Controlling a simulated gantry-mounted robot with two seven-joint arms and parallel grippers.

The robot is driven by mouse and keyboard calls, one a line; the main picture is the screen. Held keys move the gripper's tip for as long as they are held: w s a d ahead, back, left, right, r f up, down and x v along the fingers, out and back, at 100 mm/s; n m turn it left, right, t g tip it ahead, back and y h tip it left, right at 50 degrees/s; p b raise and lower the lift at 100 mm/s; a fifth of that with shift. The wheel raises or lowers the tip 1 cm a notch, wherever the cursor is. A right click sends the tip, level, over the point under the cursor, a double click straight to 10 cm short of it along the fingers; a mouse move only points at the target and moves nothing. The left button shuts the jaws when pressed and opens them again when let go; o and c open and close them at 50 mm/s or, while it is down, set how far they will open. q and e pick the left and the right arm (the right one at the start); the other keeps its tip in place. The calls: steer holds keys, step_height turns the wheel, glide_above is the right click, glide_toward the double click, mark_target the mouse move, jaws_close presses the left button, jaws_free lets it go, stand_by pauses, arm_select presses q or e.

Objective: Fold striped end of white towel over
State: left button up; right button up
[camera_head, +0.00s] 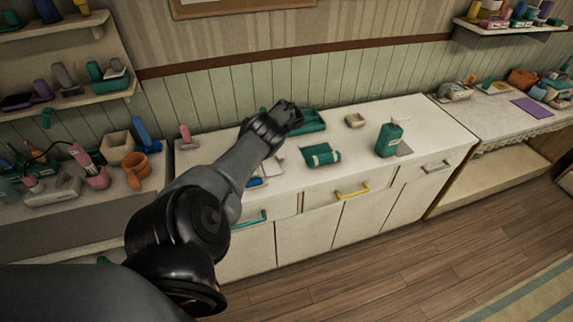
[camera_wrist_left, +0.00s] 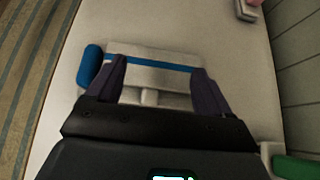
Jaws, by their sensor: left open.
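The white towel (camera_wrist_left: 160,52) lies flat on the counter in the left wrist view, with a blue stripe (camera_wrist_left: 150,63) across it. A blue rounded thing (camera_wrist_left: 90,66) sits at the towel's left edge in that view. My left gripper (camera_wrist_left: 158,74) is open, its two dark fingers over the towel on either side of its middle; I cannot tell whether they touch it. In the head view my left arm hides much of the towel, and a bit of blue (camera_head: 256,182) shows beside the forearm. My right gripper is not in view.
The counter's right part is mostly free.

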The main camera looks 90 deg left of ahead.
arm_select(q)
steer(key=shift+b+v, duration=1.25)
steer(key=shift+v, duration=1.5)
steer(key=shift+r, duration=0.15)
steer(key=p+x, duration=0.3)
steer(key=x, duration=0.3)
steer(key=shift+s+d, duration=0.15)
steer(key=shift+s, duration=0.1)
steer(key=shift+f, duration=0.25)
